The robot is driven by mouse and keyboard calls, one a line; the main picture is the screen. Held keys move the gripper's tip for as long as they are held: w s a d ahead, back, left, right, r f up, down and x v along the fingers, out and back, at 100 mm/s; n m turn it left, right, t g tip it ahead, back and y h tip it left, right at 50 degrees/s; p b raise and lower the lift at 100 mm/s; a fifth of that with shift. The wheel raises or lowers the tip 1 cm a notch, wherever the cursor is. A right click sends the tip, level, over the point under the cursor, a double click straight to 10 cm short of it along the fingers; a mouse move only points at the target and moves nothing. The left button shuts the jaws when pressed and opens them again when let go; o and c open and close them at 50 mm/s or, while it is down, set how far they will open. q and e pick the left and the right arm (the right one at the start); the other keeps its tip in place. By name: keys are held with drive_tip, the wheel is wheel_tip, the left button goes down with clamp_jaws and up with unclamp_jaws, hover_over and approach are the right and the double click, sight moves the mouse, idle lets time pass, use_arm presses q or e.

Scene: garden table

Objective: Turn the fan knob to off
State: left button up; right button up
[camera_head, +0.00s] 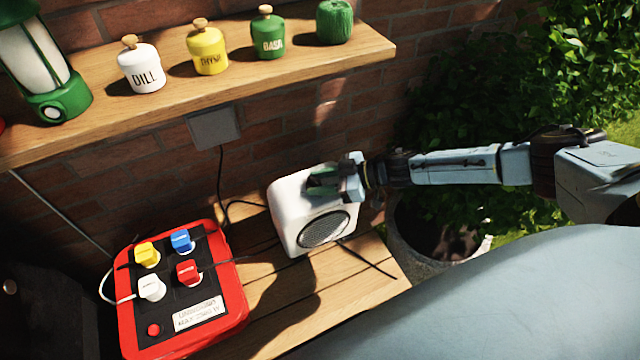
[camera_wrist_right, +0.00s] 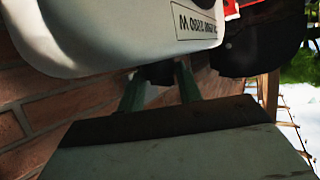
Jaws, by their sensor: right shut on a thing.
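The fan (camera_head: 300,228) is a white box with a round dark grille on its front, standing on the wooden table. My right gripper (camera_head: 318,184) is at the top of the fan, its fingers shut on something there. In the right wrist view, the green fingers of my right gripper (camera_wrist_right: 160,88) close on a dark knob (camera_wrist_right: 158,73) beside the white fan body (camera_wrist_right: 110,30). The knob's setting is hidden by the fingers. My left gripper is not in view.
A red power strip (camera_head: 240,305) with several coloured plugs lies left of the fan. Cables run across the table (camera_head: 275,285). A shelf (camera_head: 290,70) above holds jars and a green lantern (camera_head: 40,70). A planter (camera_head: 420,245) stands right of the table.

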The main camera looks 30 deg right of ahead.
drive_tip(key=shift+w+d+f+n+g+y+b, duration=0.15)
drive_tip(key=shift+w+n+g+y+b, duration=0.15)
drive_tip(key=shift+n+g+y+b, duration=0.45)
drive_tip(key=n+g+b, duration=0.3)
drive_tip(key=b, duration=0.1)
drive_tip(key=n+g+b, duration=0.3)
drive_tip(key=b, duration=0.1)
drive_tip(key=n+g+b, duration=0.3)
drive_tip(key=g+b, duration=0.1)
drive_tip(key=b, duration=0.1)
drive_tip(key=shift+w+f, duration=0.2)
drive_tip(key=shift+w, duration=0.2)
drive_tip(key=shift+r+n+g+b, duration=0.15)
drive_tip(key=shift+n+g+b, duration=0.3)
drive_tip(key=shift+g+b, duration=0.35)
drive_tip(key=shift+b, duration=0.3)
drive_tip(key=shift+a, duration=0.2)
drive_tip(key=o, duration=1)
drive_tip(key=shift+r, duration=0.1)
